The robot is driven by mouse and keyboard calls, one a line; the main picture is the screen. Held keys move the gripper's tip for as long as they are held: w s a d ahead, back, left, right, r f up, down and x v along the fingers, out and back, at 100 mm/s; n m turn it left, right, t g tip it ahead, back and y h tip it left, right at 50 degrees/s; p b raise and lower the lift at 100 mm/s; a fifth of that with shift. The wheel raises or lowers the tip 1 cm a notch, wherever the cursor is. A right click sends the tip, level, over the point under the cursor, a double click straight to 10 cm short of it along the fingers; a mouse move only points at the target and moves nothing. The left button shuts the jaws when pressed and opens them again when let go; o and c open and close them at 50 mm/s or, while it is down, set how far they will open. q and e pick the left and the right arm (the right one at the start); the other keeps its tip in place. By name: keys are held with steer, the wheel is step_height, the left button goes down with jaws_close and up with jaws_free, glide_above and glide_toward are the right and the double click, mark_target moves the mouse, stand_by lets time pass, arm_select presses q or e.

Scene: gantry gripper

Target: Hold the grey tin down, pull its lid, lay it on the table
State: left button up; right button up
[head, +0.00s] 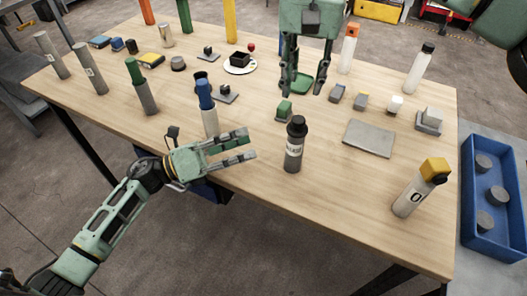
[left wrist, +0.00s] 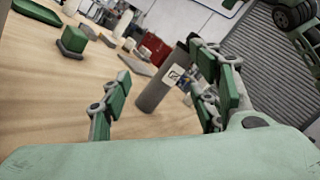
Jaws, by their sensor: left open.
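The grey tin (head: 293,158) stands upright near the table's front edge, with a white label and a black knobbed lid (head: 297,127) on top. My left gripper (head: 248,144) is open and empty, low to the left of the tin, fingers pointing towards it with a gap between. In the left wrist view the tin (left wrist: 156,92) shows beyond the fingers; its top is partly hidden by the right-hand finger. My right gripper (head: 303,92) hangs from above, fingers down and apart, empty, behind the tin.
The table (head: 250,185) is bare in front of the tin. A grey mat (head: 369,138) lies to its right. A blue-capped bottle (head: 208,115) stands behind my left gripper; a yellow-capped bottle (head: 411,195) is front right. A green block (head: 284,110) sits close behind the tin.

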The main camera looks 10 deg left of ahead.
mark_target(295, 150)
arm_select(q)
steer(key=d+m+g, duration=0.1)
steer(key=m, duration=0.2)
steer(key=d+f+m+g, duration=0.1)
steer(key=d+m, duration=0.1)
steer(key=m, duration=0.1)
steer(key=d+m+g, duration=0.1)
steer(key=m, duration=0.1)
steer(key=shift+d+f+m, duration=0.25)
steer(key=shift+d+m, duration=0.15)
steer(key=shift+d+f+m+g, duration=0.3)
steer(key=shift+d+m, duration=0.2)
steer(key=shift+m, duration=0.5)
steer(key=x, duration=0.7)
steer(key=shift+d+f, duration=0.2)
steer(key=shift+d, duration=0.2)
steer(key=shift+c, duration=0.7)
